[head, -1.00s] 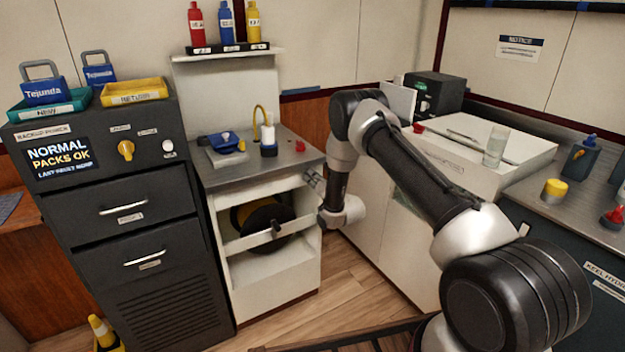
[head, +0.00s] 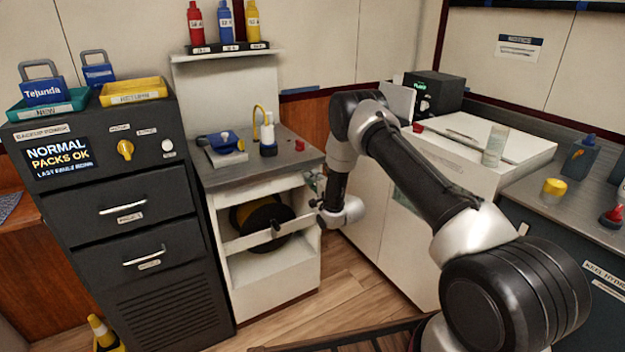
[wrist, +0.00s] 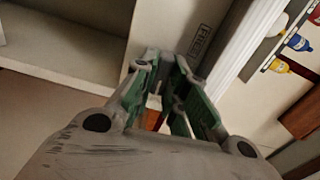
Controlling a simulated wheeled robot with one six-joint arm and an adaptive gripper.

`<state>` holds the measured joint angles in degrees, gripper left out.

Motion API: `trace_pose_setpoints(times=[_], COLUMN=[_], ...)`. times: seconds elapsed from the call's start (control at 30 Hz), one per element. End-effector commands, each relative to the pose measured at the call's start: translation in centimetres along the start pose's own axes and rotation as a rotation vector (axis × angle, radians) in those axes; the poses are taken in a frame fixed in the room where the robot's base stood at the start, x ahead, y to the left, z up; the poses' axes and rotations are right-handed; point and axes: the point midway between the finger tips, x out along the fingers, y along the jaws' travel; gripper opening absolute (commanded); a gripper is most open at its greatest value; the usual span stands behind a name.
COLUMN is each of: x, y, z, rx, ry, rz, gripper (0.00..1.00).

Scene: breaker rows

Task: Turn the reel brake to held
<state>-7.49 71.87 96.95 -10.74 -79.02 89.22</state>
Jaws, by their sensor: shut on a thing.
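The reel (head: 263,218), black with a yellow part, sits inside the open white cabinet, behind a white cross rail (head: 245,243). A small dark knob (head: 277,223) shows at this rail. My gripper (head: 316,190) is at the cabinet's right front upright, right of the reel. In the wrist view, my gripper (wrist: 178,100) has its green-lined fingers closed in at the upright, beside a label (wrist: 200,40) that seems to read FREE. It is shut on a small part, probably the reel brake's handle, mostly hidden between the fingers. I cannot read the brake's setting.
The steel counter (head: 208,174) above the cabinet carries a blue device (head: 226,143) and a white bottle (head: 268,135). A dark drawer cabinet (head: 120,235) stands close on the left. White cupboards (head: 375,225) stand on the right, behind my arm. Wooden floor (head: 320,305) is open in front.

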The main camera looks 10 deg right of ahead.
Motion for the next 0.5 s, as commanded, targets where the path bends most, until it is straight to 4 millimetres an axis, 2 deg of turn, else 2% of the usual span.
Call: trace_pose_setpoints(times=[0.5], x=[-0.03], y=[0.07], z=[-0.1], rx=[0.067], ry=[0.002], rz=[0.001], gripper=[0.0])
